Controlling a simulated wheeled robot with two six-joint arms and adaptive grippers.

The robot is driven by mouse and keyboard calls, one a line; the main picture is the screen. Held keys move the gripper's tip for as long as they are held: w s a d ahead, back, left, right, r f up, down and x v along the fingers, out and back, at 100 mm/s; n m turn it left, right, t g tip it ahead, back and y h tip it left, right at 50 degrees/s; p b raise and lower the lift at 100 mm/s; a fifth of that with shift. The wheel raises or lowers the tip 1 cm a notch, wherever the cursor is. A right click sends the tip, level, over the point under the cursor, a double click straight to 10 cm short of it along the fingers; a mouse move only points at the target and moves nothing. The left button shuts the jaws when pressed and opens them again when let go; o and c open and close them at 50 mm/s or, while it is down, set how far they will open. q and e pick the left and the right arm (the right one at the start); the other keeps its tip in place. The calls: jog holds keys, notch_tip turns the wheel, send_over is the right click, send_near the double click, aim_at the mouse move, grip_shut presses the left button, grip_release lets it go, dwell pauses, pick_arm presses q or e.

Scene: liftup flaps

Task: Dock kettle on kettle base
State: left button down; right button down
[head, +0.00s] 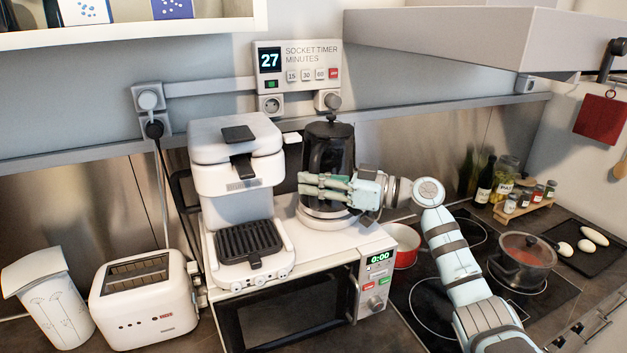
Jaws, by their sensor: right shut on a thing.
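The black kettle (322,152) stands upright on top of the white microwave, right of the coffee machine. The round, pale kettle base (322,216) shows directly below it. My right gripper (318,186) comes in from the right across the lower front of the kettle and is shut on it. The fingers point left and hide the lower part of the kettle, so I cannot tell whether it touches the base or sits just above it. My left gripper is not in view.
A white coffee machine (240,205) stands close on the left, on the microwave (290,300). A socket timer (297,70) is on the wall behind. A red pot (403,246) is on the hob at right. A hood (455,38) hangs above right.

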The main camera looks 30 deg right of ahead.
jog(key=shift+f, duration=0.4)
jog(key=c, duration=1.8)
grip_release()
jog(key=shift+c, duration=0.2)
jog(key=shift+o, duration=0.2)
jog(key=shift+s+a+f, duration=0.1)
jog(key=shift+s+f, duration=0.05)
jog(key=shift+s+d, duration=0.15)
jog(key=shift+d, duration=0.15)
jog(key=v, duration=1)
jog(key=shift+s, duration=0.2)
jog(key=shift+w, duration=0.1)
